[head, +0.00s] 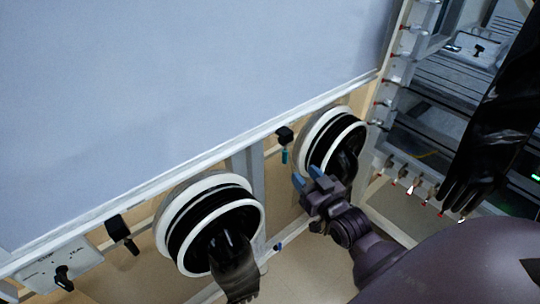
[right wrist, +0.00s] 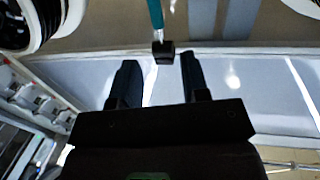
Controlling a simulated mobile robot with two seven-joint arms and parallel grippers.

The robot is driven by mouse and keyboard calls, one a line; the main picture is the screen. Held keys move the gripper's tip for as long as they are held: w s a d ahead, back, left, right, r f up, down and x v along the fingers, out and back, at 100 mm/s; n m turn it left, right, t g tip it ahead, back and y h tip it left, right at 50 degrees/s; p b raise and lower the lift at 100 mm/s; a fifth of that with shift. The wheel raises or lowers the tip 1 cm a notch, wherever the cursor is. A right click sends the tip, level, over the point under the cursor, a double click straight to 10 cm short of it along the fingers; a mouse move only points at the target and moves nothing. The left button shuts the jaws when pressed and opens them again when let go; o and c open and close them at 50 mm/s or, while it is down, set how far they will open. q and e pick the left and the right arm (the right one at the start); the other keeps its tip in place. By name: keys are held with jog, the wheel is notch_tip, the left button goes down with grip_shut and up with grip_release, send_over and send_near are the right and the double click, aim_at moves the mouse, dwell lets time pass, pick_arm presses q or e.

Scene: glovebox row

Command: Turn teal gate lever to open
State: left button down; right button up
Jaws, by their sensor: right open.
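The teal lever (head: 285,156) hangs down from a black block (head: 284,135) under the white rail, between the two glove ports. In the right wrist view the teal lever (right wrist: 155,14) runs up out of the picture from its black block (right wrist: 163,50). My right gripper (head: 307,178) is open, just below and to the right of the lever in the head view. In the right wrist view the block shows between and beyond the fingertips of my right gripper (right wrist: 159,62), apart from both as far as I can tell. My left gripper is not in view.
Two round glove ports, left (head: 172,213) and right (head: 307,139), with black gloves flank the lever. A black handle (head: 120,231) and a switch panel (head: 52,268) are at lower left. A long black glove (head: 493,125) hangs at right. A large pale panel (head: 190,90) fills the upper left.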

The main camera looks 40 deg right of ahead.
aim_at(285, 154)
jog(key=w, duration=0.3)
jog(key=w+d+b, duration=0.1)
jog(key=w, duration=0.6)
jog(key=shift+w+d, duration=0.2)
jog(key=shift+d, duration=0.05)
grip_shut()
